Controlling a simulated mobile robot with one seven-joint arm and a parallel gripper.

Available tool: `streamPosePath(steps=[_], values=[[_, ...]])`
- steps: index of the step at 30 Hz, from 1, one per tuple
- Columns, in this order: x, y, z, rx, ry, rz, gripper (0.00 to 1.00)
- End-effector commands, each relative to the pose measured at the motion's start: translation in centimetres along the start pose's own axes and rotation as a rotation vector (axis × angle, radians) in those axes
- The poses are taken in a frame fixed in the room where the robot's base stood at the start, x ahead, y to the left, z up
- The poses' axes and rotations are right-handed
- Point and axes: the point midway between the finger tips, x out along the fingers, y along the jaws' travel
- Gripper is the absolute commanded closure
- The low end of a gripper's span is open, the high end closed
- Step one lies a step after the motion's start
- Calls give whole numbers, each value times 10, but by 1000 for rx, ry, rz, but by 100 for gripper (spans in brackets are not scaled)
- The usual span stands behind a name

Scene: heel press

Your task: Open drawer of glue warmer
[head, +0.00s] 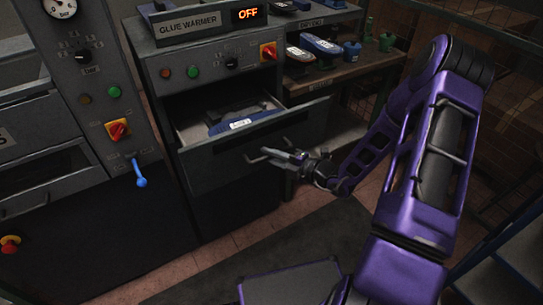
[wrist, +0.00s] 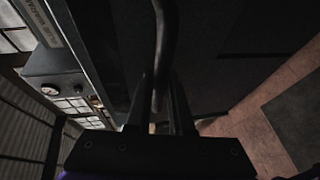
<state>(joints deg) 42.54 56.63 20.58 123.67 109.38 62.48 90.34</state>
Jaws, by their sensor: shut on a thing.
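The glue warmer (head: 197,70) is a dark grey cabinet with a name plate and a lit display reading OFF. Its drawer (head: 240,152) stands pulled out, and its inside shows from above. A blue object with a white label (head: 232,124) and a dark item lie in the drawer. My gripper (head: 298,157) is at the drawer's front, shut on the bar handle (head: 268,155). In the wrist view the handle (wrist: 166,45) runs down between the two fingers (wrist: 160,105).
A press panel (head: 90,75) with a gauge, a red-yellow switch and a blue-knobbed lever (head: 140,180) stands at the left. A wooden shelf (head: 350,68) with several blue and green items is at the right. A dark mat (head: 300,250) covers open floor in front.

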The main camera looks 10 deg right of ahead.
Motion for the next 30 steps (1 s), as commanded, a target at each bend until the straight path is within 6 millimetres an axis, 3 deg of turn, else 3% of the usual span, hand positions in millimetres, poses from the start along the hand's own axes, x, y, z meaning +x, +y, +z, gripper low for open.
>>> streamPosePath(steps=[14, 15, 19, 30], values=[[1, 0, 1, 0, -2, 0, 100], [1, 0, 1, 0, -2, 0, 75], [1, 0, 1, 0, -1, 0, 51], [-3, 0, 1, 0, -2, 0, 50]])
